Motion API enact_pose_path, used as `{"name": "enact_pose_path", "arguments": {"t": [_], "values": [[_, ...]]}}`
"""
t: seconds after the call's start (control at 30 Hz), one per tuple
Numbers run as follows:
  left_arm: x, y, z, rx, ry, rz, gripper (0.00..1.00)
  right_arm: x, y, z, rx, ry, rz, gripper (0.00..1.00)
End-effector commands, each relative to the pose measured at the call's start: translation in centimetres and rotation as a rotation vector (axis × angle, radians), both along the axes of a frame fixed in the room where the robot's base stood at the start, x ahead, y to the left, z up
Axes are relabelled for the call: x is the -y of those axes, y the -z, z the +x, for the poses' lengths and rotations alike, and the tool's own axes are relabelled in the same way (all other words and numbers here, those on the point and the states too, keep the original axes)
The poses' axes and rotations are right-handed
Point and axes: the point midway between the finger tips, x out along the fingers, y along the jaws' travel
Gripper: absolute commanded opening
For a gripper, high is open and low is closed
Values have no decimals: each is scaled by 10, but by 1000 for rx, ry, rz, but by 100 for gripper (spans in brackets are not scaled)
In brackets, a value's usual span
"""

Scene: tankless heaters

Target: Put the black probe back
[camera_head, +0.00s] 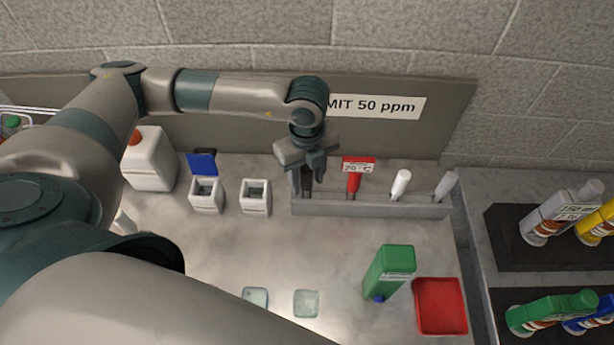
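A long grey rack (390,208) stands at the back of the counter. It holds a red probe (354,182) with a "20 °C" tag, a white probe (400,184) and a grey probe (446,185). My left gripper (307,182) points down over the left end of this rack. Dark upright shapes show between and beside its fingers, reaching down to the rack. The black probe may be among them, but I cannot tell it from the fingers. My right gripper is out of view.
Two white cups (256,197) stand left of the rack, the left one with a blue tag (202,164). A white jug (149,160), green bottle (388,271) and red tray (441,306) are on the counter.

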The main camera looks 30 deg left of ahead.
Motion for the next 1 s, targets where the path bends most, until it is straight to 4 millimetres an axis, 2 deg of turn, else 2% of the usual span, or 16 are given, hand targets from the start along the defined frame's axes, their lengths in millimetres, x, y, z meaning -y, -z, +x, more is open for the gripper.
{"name": "enact_pose_path", "arguments": {"t": [0.23,0.37,0.8,1.0], "values": [[0,-5,0,1,0,-1,41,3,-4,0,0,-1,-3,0],[0,-15,1,4,0,-1,41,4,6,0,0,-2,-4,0],[0,-90,2,6,1,-2,41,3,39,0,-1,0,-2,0],[0,-114,1,2,1,-1,41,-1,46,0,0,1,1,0]]}}
